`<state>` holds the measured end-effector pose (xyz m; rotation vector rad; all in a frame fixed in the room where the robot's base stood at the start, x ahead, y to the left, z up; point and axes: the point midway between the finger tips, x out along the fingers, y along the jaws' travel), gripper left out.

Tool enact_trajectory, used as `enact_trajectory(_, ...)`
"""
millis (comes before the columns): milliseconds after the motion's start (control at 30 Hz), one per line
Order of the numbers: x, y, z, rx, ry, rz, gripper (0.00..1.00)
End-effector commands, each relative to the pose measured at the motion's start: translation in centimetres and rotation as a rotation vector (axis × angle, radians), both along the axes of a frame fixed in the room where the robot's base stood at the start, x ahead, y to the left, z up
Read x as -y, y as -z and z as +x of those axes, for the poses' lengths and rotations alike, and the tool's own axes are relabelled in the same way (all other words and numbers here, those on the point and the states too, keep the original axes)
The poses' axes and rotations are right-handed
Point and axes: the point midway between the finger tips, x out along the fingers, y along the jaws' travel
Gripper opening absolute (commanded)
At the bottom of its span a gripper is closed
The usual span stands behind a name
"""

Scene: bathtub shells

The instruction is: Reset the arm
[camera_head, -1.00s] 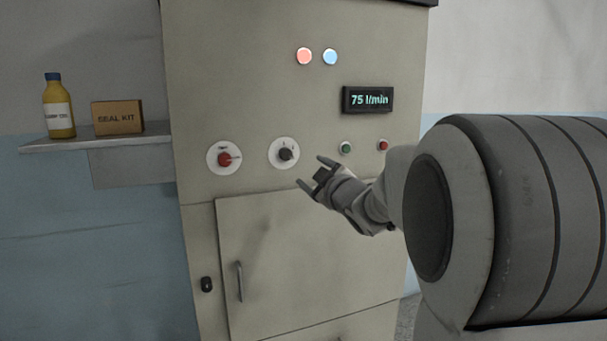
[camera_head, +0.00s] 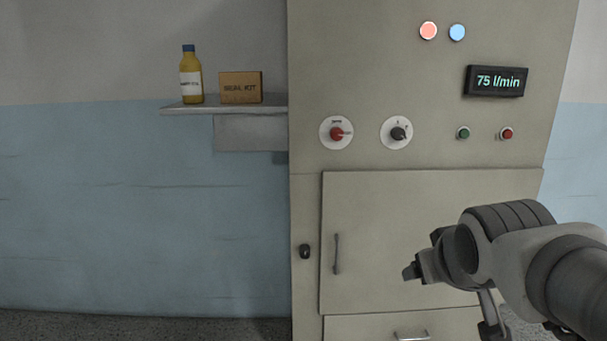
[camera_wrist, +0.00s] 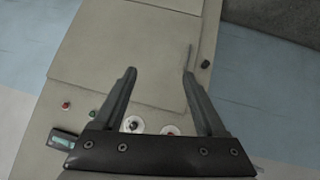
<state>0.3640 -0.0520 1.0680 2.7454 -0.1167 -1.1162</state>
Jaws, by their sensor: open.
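My gripper (camera_head: 412,271) is at the lower right in the head view, in front of the cabinet door (camera_head: 430,235) and apart from the knobs. In the wrist view my gripper (camera_wrist: 160,80) shows two spread fingers with nothing between them. The grey control cabinet (camera_head: 370,70) carries a red knob (camera_head: 337,133), a black knob (camera_head: 399,133), a green button (camera_head: 463,133) and a red button (camera_head: 506,134). Its display (camera_head: 497,81) reads 75 l/min. My arm hides the door's lower right part.
A shelf (camera_head: 225,110) left of the cabinet holds a yellow bottle (camera_head: 190,80) and a seal kit box (camera_head: 241,88). The door has a vertical handle (camera_head: 337,254), and a drawer handle (camera_head: 411,336) shows below. The floor at the left is clear.

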Motion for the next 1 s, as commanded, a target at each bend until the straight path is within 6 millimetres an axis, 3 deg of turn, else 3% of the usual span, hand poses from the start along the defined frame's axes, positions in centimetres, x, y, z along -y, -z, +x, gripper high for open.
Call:
enact_trajectory(100, -2.5, 2.5, -5.4, -0.129, 0.015, 0.093, 0.74)
enact_trajectory(267, -5.5, 5.8, -12.3, -0.309, 0.019, 0.197, 0.74)
enact_trajectory(300, -5.4, 3.7, -12.0, -0.309, 0.022, 0.197, 0.74)
enact_trajectory(700, -5.3, -6.2, -11.8, -0.307, 0.023, 0.193, 0.74)
enact_trajectory(833, -5.2, -8.5, -11.8, -0.307, 0.023, 0.192, 0.74)
enact_trajectory(1000, -5.2, -9.9, -11.8, -0.306, 0.023, 0.192, 0.74)
